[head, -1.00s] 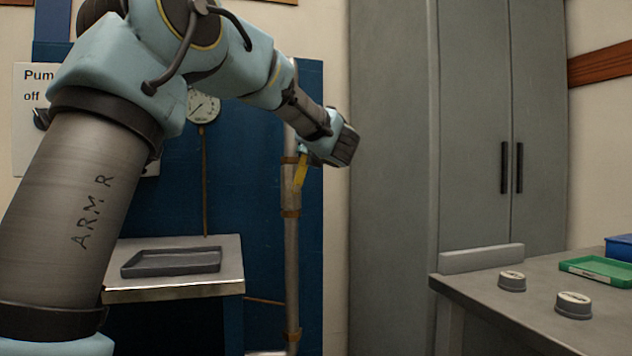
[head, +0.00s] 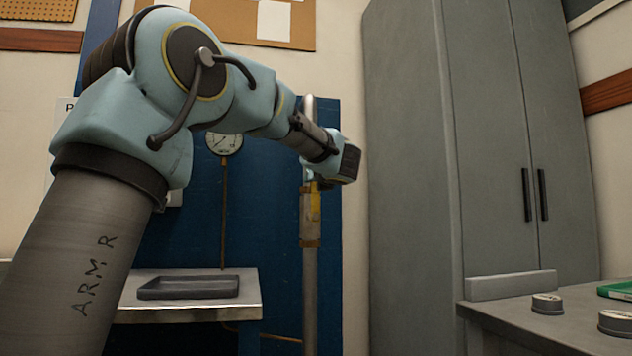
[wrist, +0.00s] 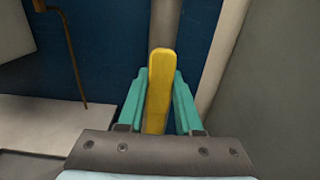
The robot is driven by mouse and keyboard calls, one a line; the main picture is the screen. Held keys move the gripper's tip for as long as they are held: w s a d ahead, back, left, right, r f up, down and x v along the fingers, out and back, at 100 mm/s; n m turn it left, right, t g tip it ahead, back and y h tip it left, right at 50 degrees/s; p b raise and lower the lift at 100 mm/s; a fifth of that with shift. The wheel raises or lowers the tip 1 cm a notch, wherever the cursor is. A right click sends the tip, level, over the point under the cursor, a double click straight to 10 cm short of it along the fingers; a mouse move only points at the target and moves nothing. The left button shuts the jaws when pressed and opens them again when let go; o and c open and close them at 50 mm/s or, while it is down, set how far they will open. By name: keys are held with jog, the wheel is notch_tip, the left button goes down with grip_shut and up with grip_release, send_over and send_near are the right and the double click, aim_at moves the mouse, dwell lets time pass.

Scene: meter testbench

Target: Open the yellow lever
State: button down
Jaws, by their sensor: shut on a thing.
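The yellow lever (wrist: 160,75) runs lengthwise between the two green fingers of my gripper (wrist: 163,95) in the wrist view. The gripper is shut on it, and the lever's rounded end extends past the fingertips. In the head view the lever (head: 316,200) shows as a small yellow patch in front of the vertical pipe (head: 310,275), just below my gripper (head: 322,183). Its upper part is hidden by the gripper there. The exact angle of the lever to the pipe is hard to tell.
A blue panel (head: 270,200) stands behind the pipe, with a round gauge (head: 224,143) to the left. A shelf (head: 190,313) holds a dark tray (head: 188,287) below. A tall grey cabinet (head: 410,180) stands close on the right, beside a bench (head: 530,330) with round meters.

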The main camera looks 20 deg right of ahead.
jog(key=shift+a, duration=0.1)
jog(key=c, duration=0.6)
grip_release()
jog(key=shift+s, duration=0.1)
jog(key=s, duration=0.3)
jog(key=s+a, duration=0.1)
jog(key=s, duration=0.6)
jog(key=shift+s+a, duration=0.15)
jog(key=shift+s, duration=0.1)
